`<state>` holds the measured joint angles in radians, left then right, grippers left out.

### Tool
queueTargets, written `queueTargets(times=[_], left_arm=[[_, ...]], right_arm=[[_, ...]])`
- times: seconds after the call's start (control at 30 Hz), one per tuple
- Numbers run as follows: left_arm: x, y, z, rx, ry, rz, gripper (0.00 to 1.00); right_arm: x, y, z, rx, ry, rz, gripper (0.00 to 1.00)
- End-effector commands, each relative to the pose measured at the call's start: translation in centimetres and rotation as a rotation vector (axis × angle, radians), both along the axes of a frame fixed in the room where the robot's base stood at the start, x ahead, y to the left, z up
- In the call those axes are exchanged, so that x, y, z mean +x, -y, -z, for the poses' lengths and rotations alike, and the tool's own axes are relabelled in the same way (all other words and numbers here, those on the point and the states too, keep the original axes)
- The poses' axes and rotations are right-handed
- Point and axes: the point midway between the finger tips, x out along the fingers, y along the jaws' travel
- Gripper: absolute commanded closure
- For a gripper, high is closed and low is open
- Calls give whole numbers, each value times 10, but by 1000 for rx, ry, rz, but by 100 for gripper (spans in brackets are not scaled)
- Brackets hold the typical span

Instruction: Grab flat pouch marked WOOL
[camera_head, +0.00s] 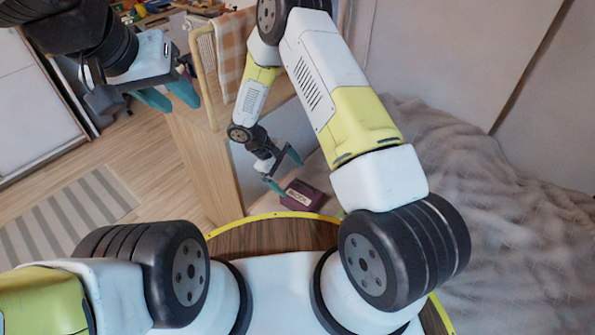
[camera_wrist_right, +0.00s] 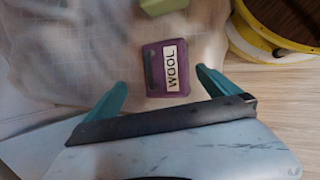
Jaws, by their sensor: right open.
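The flat purple pouch (camera_wrist_right: 153,70) has a white label reading WOOL and lies on a pale, cloth-like surface. It also shows in the head view as a small dark purple shape (camera_head: 302,196). My right gripper (camera_head: 285,173) is open and empty, close to the pouch. In the right wrist view its two teal fingers (camera_wrist_right: 161,80) are spread wide, one toward each side of the pouch, with the pouch lying ahead between them. I cannot tell the exact height gap. My left gripper (camera_head: 168,98) hangs at the upper left, open and empty, far from the pouch.
A green object (camera_wrist_right: 160,5) lies just beyond the pouch in the right wrist view. A wooden panel (camera_head: 205,165) stands left of my right gripper. A bed with a grey fluffy cover (camera_head: 500,220) fills the right side. Open wooden floor (camera_head: 150,165) lies to the left.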

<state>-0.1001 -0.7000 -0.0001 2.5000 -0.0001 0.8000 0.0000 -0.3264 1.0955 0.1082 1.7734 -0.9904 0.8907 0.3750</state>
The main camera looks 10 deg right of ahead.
Motion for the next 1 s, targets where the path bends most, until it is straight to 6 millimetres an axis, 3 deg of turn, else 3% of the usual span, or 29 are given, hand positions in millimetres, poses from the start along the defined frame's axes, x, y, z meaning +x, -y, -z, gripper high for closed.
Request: queueTargets(times=[0.03, 0.23, 0.7, 1.0], left_arm=[[0, 0, 0, 0, 0, 0, 64], [0, 0, 0, 0, 0, 0, 64], [0, 0, 0, 0, 0, 0, 64], [0, 0, 0, 0, 0, 0, 64]], right_arm=[[-3, -2, 12, -8, -9, -14, 0], [-6, -1, 34, -21, -22, -37, 0], [-7, 30, 86, -19, -22, -36, 0], [-7, 35, 95, -19, -19, -35, 0]])
